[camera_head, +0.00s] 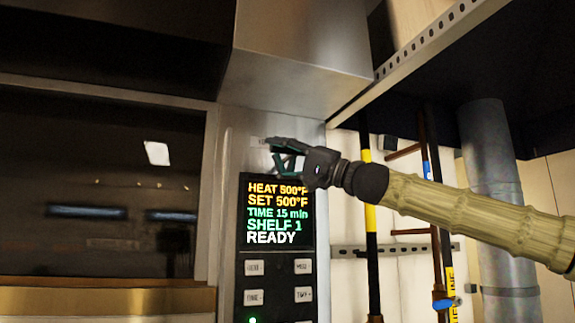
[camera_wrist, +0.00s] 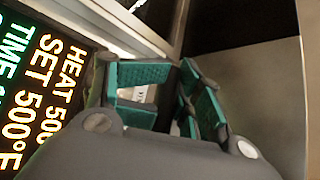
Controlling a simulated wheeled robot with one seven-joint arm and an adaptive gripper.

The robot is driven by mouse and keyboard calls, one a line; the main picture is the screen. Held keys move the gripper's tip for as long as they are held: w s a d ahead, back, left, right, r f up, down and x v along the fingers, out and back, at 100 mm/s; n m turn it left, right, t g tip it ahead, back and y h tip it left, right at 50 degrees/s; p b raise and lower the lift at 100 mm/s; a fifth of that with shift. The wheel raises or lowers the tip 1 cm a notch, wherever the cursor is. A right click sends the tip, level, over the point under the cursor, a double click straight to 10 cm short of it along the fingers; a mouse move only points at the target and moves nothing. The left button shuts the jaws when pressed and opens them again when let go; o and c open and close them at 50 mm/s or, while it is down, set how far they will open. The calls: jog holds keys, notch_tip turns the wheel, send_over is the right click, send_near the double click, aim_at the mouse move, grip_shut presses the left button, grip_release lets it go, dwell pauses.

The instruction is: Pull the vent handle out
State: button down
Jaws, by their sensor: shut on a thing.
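My gripper (camera_head: 281,153) is at the steel oven front, just above the control display. The gripper is shut on the vent handle. The fingers hide the handle in both views, so I cannot tell how far out it stands. A small pale label (camera_head: 258,142) is on the panel just left of the fingertips.
The lit display (camera_head: 277,213) reads READY, with buttons (camera_head: 303,266) below. The dark oven window (camera_head: 100,190) is on the left. A steel hood (camera_head: 290,70) overhangs above. Poles with yellow bands (camera_head: 370,217) and a grey pipe (camera_head: 497,180) stand to the right, behind my arm.

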jog(key=shift+s+d+r, duration=0.1)
jog(key=shift+d+r, duration=0.15)
jog(key=shift+r, duration=0.2)
jog(key=shift+s+d+r, duration=0.1)
jog(key=shift+d+r, duration=0.1)
jog(key=shift+r, duration=0.25)
jog(key=c, duration=1.3)
grip_release()
jog(key=shift+s+a, duration=0.15)
jog(key=shift+f, duration=0.15)
jog(key=v, duration=1.2)
jog(key=shift+a+f, duration=0.15)
jog(key=shift+f, duration=0.25)
